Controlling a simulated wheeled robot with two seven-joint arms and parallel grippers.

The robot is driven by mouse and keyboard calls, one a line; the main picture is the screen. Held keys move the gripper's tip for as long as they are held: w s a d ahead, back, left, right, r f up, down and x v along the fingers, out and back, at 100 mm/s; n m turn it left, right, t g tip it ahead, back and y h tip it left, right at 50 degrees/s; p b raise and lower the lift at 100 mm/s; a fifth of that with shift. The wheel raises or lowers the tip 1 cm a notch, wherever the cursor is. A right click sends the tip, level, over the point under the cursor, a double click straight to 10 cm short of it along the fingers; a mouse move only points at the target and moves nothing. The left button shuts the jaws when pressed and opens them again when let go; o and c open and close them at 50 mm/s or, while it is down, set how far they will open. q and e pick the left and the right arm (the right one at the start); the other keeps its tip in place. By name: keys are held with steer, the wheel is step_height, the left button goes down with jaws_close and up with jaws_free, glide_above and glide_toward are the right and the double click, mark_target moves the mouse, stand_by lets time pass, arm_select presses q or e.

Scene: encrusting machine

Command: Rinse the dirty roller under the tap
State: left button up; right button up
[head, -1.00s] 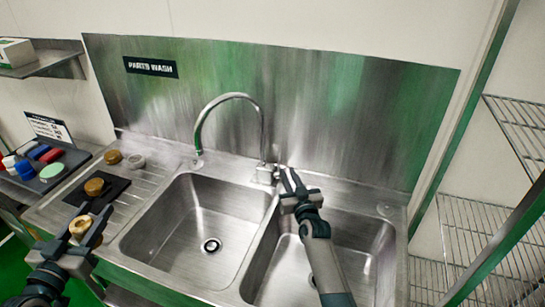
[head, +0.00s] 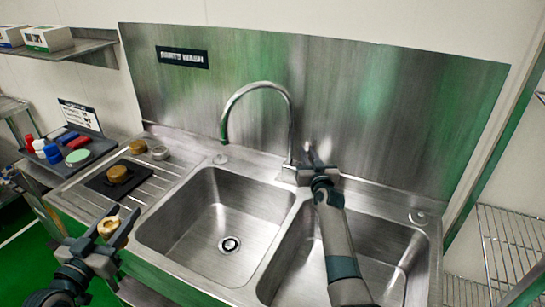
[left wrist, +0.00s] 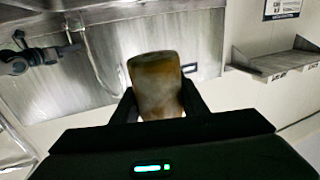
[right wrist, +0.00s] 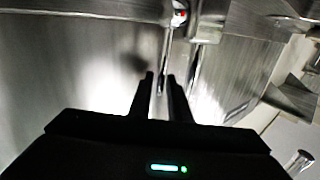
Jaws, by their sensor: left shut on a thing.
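My left gripper (head: 112,228) is shut on a roller (head: 108,226), left of the sink's front edge. In the left wrist view the roller (left wrist: 157,84) is pale with brown stains. The arched tap (head: 258,86) stands behind the double sink, its spout over the left basin (head: 215,225). No water shows from it. My right gripper (head: 315,168) is at the tap's base. In the right wrist view its fingers (right wrist: 160,82) are apart, with a thin rod, seemingly the tap lever (right wrist: 166,50), in line with the gap; contact cannot be told.
A black mat (head: 95,184) with a brown round part (head: 118,174) lies on the drainboard, with two small round parts behind it. A dark tray (head: 87,153) with bottles and brushes stands at left. The right basin (head: 376,255) lies under my right arm. Both basins look empty.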

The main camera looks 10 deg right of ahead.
steer(key=shift+w, duration=0.1)
jaws_close()
stand_by(1.5)
